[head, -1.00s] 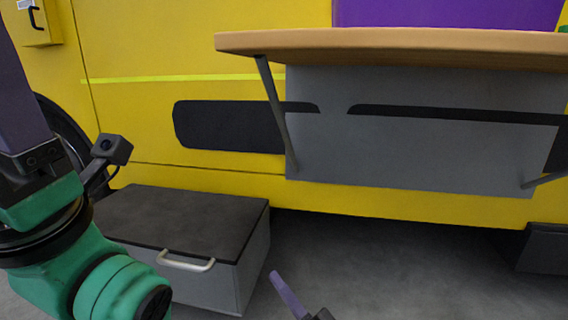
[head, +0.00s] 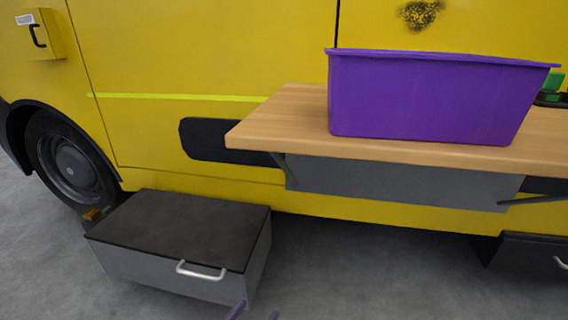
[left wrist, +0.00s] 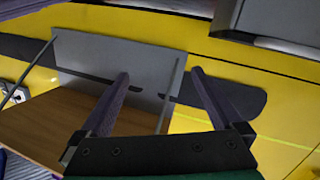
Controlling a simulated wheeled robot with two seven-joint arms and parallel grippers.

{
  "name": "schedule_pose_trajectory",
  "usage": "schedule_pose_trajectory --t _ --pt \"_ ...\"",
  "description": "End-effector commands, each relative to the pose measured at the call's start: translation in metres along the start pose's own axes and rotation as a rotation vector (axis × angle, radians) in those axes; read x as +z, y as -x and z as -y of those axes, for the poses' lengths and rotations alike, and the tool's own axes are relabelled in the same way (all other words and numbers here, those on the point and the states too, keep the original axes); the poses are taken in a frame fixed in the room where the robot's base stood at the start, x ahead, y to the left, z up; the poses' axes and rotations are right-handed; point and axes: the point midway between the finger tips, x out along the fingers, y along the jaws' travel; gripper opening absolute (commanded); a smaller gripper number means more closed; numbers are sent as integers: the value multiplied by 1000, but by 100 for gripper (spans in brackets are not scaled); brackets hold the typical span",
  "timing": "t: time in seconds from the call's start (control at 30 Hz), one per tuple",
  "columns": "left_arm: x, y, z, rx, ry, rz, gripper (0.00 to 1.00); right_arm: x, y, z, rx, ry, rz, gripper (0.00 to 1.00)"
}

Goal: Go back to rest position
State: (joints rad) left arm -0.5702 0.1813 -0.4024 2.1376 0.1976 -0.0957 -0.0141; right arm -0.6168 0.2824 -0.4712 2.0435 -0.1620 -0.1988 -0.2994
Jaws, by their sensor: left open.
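My left gripper (head: 254,311) shows only as two purple fingertips at the bottom edge of the head view, in front of the grey box. In the left wrist view its two fingers (left wrist: 160,76) stand wide apart with nothing between them. Beyond them show the wooden shelf (left wrist: 40,123), its grey panel and the yellow vehicle side. The rest of my left arm is out of the head view. My right gripper is in neither view.
A purple tub (head: 430,98) stands on the wooden shelf (head: 275,125) fixed to the yellow vehicle (head: 220,50). A grey box with a black lid (head: 185,228) and a handle sits on the floor at left. Bare floor (head: 370,275) lies below the shelf.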

Motion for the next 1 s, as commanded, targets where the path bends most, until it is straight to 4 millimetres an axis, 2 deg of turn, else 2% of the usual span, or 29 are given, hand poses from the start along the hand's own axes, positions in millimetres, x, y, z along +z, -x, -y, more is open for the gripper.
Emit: schedule_pose_trajectory --t 0.03,0.1,0.2,0.23,0.27,0.37,0.47,0.57,0.67,0.77,0.8,0.9,1.0 --pt "19 16 -7 -5 28 83 100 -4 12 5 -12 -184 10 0" --pt "51 38 -14 -10 62 186 100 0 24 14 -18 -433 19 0" --pt "90 72 -27 -15 109 321 100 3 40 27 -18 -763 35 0" --pt "93 79 -28 -19 112 352 100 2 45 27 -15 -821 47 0" --pt "88 79 -24 -32 95 369 100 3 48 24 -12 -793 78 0" --pt "93 91 -12 -68 60 454 100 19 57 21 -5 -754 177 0" --pt "98 108 2 -108 28 547 100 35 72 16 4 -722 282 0" --pt "98 133 17 -153 -3 654 100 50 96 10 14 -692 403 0" --pt "93 169 32 -207 -31 785 100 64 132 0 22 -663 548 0" --pt "82 216 45 -263 -49 932 100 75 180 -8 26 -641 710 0" --pt "76 237 49 -284 -52 992 100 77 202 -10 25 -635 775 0" --pt "61 289 52 -329 -52 1136 100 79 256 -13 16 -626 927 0" --pt "51 330 50 -357 -44 1246 100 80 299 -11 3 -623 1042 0"
